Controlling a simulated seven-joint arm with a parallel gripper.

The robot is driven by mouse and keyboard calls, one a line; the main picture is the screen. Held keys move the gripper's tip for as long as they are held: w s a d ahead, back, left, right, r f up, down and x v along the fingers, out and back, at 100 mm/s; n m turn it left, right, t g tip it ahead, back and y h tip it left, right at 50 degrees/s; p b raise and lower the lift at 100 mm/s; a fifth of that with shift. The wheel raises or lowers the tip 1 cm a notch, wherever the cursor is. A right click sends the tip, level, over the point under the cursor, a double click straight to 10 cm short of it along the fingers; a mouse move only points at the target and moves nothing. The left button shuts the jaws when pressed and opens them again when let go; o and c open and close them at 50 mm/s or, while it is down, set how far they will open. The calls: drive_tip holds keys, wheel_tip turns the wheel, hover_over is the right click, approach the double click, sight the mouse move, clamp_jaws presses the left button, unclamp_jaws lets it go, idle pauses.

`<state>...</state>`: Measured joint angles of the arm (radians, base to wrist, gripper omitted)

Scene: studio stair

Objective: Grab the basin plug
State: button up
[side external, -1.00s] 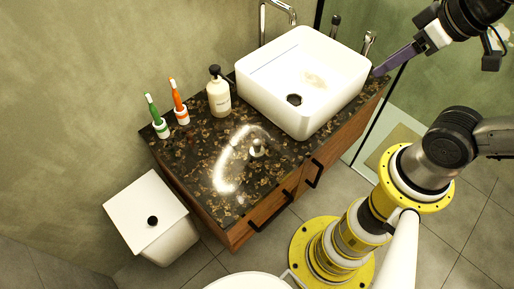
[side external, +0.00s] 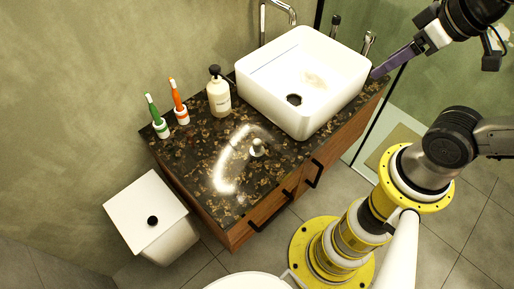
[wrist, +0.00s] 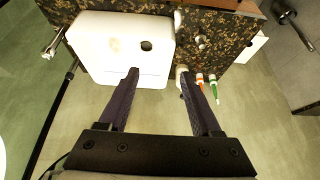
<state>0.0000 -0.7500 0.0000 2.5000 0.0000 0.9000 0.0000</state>
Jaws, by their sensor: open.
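The basin plug (side external: 258,147), a small metal piece with an upright stem, stands on the dark speckled countertop (side external: 205,160), in front of the white basin (side external: 263,95). In the wrist view the plug (wrist: 201,40) shows on the counter, right of the basin (wrist: 105,65). My gripper (wrist: 159,73) is open and empty, its two dark fingers wide apart. In the side view my gripper (side external: 374,73) is at the upper right, by the basin's right side, well away from the plug. There the fingers overlap.
A white bin (side external: 150,216) is on the floor. The counter around the plug is clear.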

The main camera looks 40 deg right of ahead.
drive_tip(key=m+g+y, duration=0.1)
drive_tip(key=m+g, duration=0.4)
drive_tip(key=m, duration=1.5)
hover_over(257, 141)
drive_tip(key=d, duration=0.2)
wheel_tip(257, 141, down, 17)
drive_tip(key=f, duration=0.5)
drive_tip(key=a+f, duration=0.1)
drive_tip(key=f, duration=0.1)
drive_tip(key=shift+s+f, duration=0.3)
drive_tip(key=shift+f, duration=0.05)
drive_tip(key=shift+w+a+f, duration=0.1)
drive_tip(key=shift+a+f, duration=0.1)
drive_tip(key=shift+f, duration=0.65)
drive_tip(key=shift+w+a+f, duration=0.1)
drive_tip(key=shift+a+f, duration=0.05)
drive_tip(key=shift+f, duration=0.65)
drive_tip(key=shift+w+a+f, duration=0.1)
drive_tip(key=shift+a+f, duration=0.1)
drive_tip(key=shift+f, duration=0.65)
clamp_jaws()
